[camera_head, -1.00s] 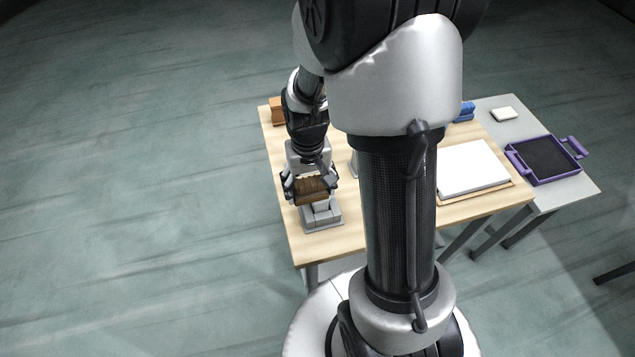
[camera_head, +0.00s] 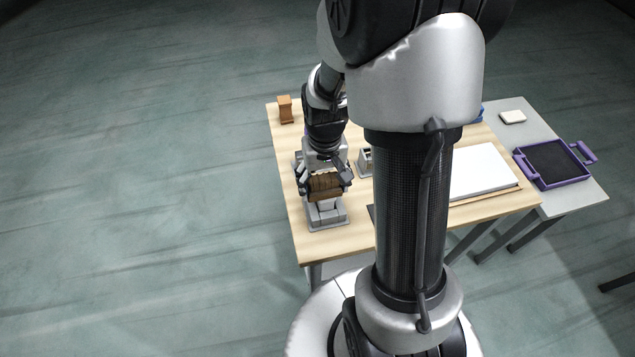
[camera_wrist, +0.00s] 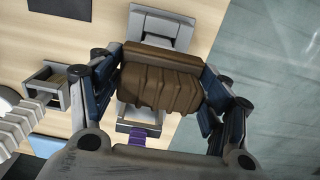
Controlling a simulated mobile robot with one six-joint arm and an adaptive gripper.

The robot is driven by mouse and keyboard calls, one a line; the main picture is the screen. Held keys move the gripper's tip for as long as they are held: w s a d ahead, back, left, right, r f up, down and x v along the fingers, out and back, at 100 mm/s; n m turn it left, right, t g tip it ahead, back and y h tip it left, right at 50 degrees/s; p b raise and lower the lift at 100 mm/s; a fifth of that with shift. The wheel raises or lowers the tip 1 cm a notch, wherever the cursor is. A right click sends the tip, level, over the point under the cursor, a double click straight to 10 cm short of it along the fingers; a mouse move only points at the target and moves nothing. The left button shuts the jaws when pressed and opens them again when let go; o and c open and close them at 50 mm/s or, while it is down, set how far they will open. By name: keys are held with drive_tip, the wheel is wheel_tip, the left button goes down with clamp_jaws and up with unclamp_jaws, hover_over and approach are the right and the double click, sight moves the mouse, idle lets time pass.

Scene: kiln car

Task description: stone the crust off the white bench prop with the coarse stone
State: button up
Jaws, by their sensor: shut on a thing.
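My gripper (camera_head: 325,180) is shut on a brown ribbed block, which looks like the coarse stone (camera_head: 324,188). In the wrist view the ribbed block (camera_wrist: 165,78) spans between both fingers. It is held over a grey stand (camera_head: 328,218) near the table's front left; I cannot tell whether it touches anything there. The stand (camera_wrist: 160,28) also shows beyond the block in the wrist view. I cannot pick out the white bench prop for certain; the block and fingers cover the middle of the stand. No crust can be made out.
A small grey holder (camera_head: 365,162) stands right of my gripper. An orange-brown block (camera_head: 286,109) is at the back left. A white slab (camera_head: 482,172) lies right of my arm. A purple-rimmed tray (camera_head: 525,174) and a pale block (camera_head: 513,117) are on the grey side table.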

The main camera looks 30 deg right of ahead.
drive_tip(key=shift+s+d, duration=0.25)
drive_tip(key=shift+d, duration=0.55)
drive_tip(key=shift+s+d, duration=0.2)
drive_tip(key=shift+d, duration=0.6)
drive_tip(key=shift+r, duration=0.1)
wheel_tip(320, 180, up, 7)
drive_tip(key=p, duration=0.6)
drive_tip(key=o, duration=0.7)
drive_tip(key=c, duration=0.7)
